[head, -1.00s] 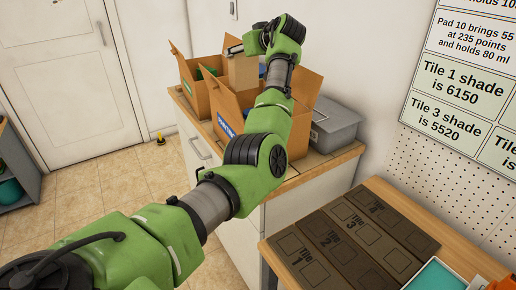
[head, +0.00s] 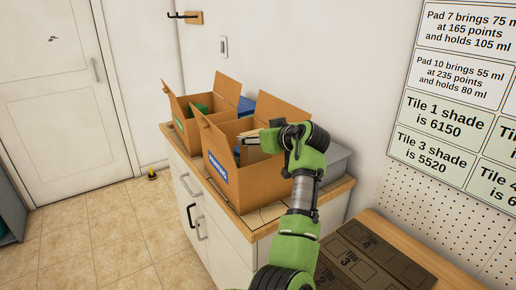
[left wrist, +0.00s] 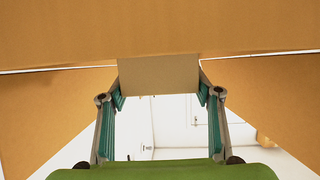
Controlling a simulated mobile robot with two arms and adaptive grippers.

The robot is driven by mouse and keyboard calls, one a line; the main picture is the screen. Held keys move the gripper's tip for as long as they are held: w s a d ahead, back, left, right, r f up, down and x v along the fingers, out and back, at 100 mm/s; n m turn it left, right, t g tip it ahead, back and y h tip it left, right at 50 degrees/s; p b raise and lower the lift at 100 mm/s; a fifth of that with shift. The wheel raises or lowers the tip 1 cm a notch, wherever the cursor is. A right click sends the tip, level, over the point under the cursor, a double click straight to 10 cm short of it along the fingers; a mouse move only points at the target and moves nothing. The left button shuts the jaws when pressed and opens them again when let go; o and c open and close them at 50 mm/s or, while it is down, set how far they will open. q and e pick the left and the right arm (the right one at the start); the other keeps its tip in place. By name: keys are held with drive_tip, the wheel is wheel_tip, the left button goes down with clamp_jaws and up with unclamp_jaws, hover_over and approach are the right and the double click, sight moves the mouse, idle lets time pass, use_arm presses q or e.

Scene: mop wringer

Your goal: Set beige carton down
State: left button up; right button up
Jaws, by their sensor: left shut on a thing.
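My left gripper (head: 256,137) is at the open top of the front cardboard box (head: 250,185), which has a blue label. It is shut on the beige carton (head: 251,154), which appears partly inside this box, its lower part hidden by the box wall. In the left wrist view the beige carton (left wrist: 158,74) sits between the two fingertips, with brown cardboard surfaces close around it. I cannot tell whether the carton touches the box bottom. My right gripper is not in view.
A second open cardboard box (head: 190,135) with green contents stands behind, left of the front box. A grey bin (head: 338,160) stands to the right. All are on a wooden-topped cabinet (head: 208,248). Dark tiles (head: 365,258) lie on the wooden table at lower right.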

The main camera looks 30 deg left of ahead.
sight(260, 154)
use_arm(q)
drive_tip(key=f, duration=0.2)
drive_tip(key=f+p, duration=0.1)
drive_tip(key=shift+s+d+f, duration=0.15)
drive_tip(key=shift+d+f, duration=0.2)
drive_tip(key=shift+d, duration=0.05)
drive_tip(key=shift+f+b, duration=0.45)
drive_tip(key=shift+f, duration=0.35)
drive_tip(key=o, duration=1.6)
drive_tip(key=shift+f, duration=0.15)
drive_tip(key=shift+c, duration=0.2)
